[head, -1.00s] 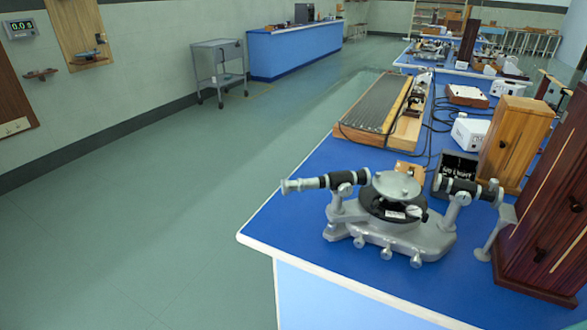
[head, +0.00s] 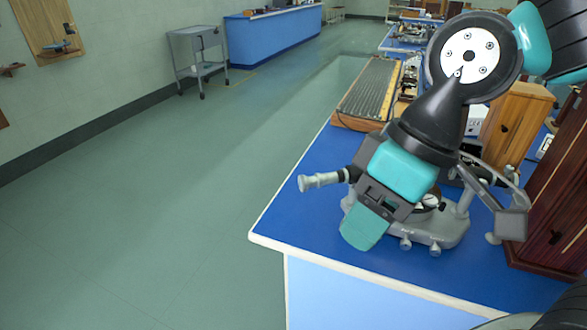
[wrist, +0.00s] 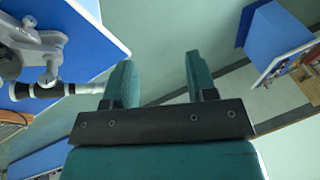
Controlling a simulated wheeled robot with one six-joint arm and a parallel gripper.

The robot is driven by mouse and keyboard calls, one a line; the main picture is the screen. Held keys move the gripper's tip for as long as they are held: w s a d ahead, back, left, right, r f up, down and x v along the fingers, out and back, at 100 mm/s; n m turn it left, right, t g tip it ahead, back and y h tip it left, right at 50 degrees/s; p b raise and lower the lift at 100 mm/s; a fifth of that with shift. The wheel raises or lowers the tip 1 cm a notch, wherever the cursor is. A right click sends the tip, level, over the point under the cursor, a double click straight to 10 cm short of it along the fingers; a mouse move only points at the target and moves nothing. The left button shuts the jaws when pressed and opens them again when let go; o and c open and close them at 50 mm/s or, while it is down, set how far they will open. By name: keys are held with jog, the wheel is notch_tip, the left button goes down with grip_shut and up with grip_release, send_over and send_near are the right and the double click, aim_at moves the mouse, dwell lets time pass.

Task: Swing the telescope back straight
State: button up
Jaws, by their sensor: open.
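The spectrometer (head: 445,235) stands near the corner of the blue bench, its round table mostly hidden behind my arm. Its telescope (head: 322,181), a black tube with a silver eyepiece end, sticks out to the left over the bench. My gripper (head: 365,230) is in front of the spectrometer, pointing down. In the wrist view my gripper (wrist: 160,78) is open, with only floor showing between its teal fingers. The telescope (wrist: 88,88) lies left of the left finger there, its end reaching that finger; I cannot tell whether they touch.
The bench (head: 290,225) has a white edge, with bare blue top left of the spectrometer. A dark red wooden cabinet (head: 555,200) stands at the right. A long grooved board (head: 368,88) lies behind. The floor (head: 150,220) to the left is clear.

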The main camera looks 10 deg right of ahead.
jog(key=w+d+r+n+p, duration=0.2)
jog(key=w+n, duration=0.1)
jog(key=w, duration=0.3)
jog(key=w+d+r+n+p, duration=0.1)
jog(key=w+d+r+n, duration=0.15)
jog(key=w, duration=0.35)
jog(key=n+t+p, duration=0.1)
jog(key=n+p, duration=0.1)
jog(key=n, duration=0.4)
send_near(332, 174)
jog(key=shift+m, duration=0.25)
jog(key=p+x, duration=0.2)
jog(key=x, duration=0.7)
jog(key=shift+a+f, duration=0.15)
jog(key=shift+f, duration=0.15)
jog(key=c, duration=1)
grip_shut()
